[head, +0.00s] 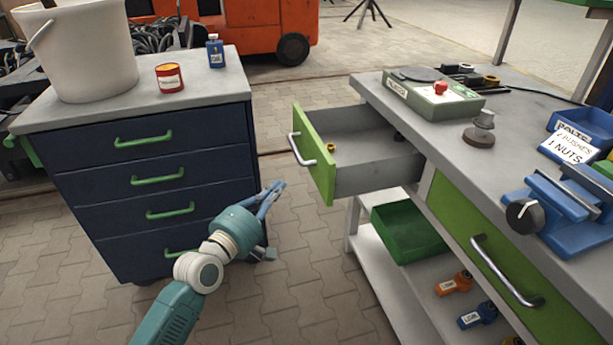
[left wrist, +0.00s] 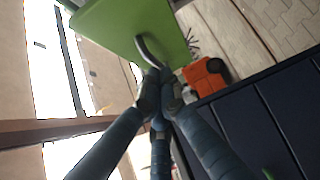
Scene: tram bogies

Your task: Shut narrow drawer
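The narrow drawer (head: 327,172) with a green front is pulled out from the left end of the grey workbench. Its silver bar handle (head: 300,150) is on the front, and the grey inside is visible with a small yellow item (head: 331,148) in it. My left gripper (head: 276,190) is in front of the drawer, a little left of and below the handle, seemingly apart from it. In the left wrist view the gripper fingers (left wrist: 160,85) are close together with nothing seen between them. The drawer front (left wrist: 130,25) and handle (left wrist: 148,50) appear just beyond the fingertips. My right gripper is not visible.
A dark blue cabinet (head: 165,190) with green handles stands left of my left arm, a bucket (head: 78,50) on top. A wide green drawer (head: 490,260) is shut in the workbench. A green bin (head: 408,232) sits on the lower shelf. Paved floor separates cabinet and bench.

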